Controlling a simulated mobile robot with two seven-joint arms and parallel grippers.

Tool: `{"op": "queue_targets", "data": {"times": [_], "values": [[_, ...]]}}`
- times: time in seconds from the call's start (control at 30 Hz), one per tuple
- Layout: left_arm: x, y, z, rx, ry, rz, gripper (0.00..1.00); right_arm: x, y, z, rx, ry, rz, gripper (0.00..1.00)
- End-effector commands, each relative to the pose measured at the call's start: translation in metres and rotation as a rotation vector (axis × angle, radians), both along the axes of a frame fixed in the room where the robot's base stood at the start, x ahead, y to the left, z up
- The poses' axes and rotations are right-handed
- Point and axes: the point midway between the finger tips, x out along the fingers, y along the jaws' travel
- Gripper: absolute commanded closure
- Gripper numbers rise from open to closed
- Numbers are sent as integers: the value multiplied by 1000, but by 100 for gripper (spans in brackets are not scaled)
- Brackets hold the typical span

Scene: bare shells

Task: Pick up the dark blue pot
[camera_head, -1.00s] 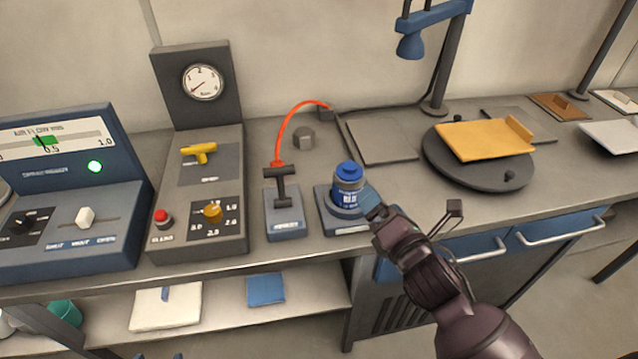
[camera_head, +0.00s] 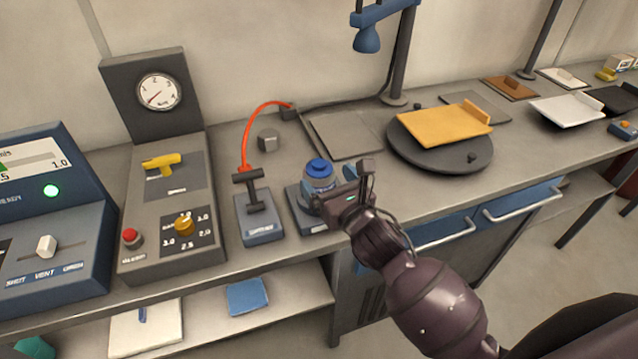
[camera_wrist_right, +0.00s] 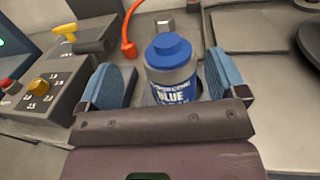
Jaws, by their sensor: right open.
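The dark blue pot (camera_head: 319,176) is a small upright jar with a blue lid and a blue label. It stands on a low grey and blue stand (camera_head: 305,222) on the bench. My right gripper (camera_head: 332,188) is at the pot, hiding its lower part in the head view. In the right wrist view, the pot (camera_wrist_right: 170,72) stands between the two blue fingers of my open right gripper (camera_wrist_right: 166,86). A gap shows on the left side; contact on the right cannot be told. My left gripper is not in view.
Further left are a gauge panel (camera_head: 160,245) and a blue meter console (camera_head: 88,262). A dark turntable (camera_head: 408,160) with a yellow plate (camera_head: 440,125) is to the right. A lamp (camera_head: 367,40) hangs above.

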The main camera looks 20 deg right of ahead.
Motion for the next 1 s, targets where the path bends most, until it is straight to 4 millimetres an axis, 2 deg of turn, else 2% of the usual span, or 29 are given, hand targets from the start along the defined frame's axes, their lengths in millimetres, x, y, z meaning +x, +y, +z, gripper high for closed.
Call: {"op": "queue_targets", "data": {"times": [0.17,0.53,0.87,1.0], "values": [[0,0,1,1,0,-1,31,10,1,1,2,0,0,9],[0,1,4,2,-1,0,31,54,2,3,3,1,0,9],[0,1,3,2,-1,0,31,59,3,2,2,1,0,9],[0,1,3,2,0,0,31,59,3,2,2,1,0,31]]}}
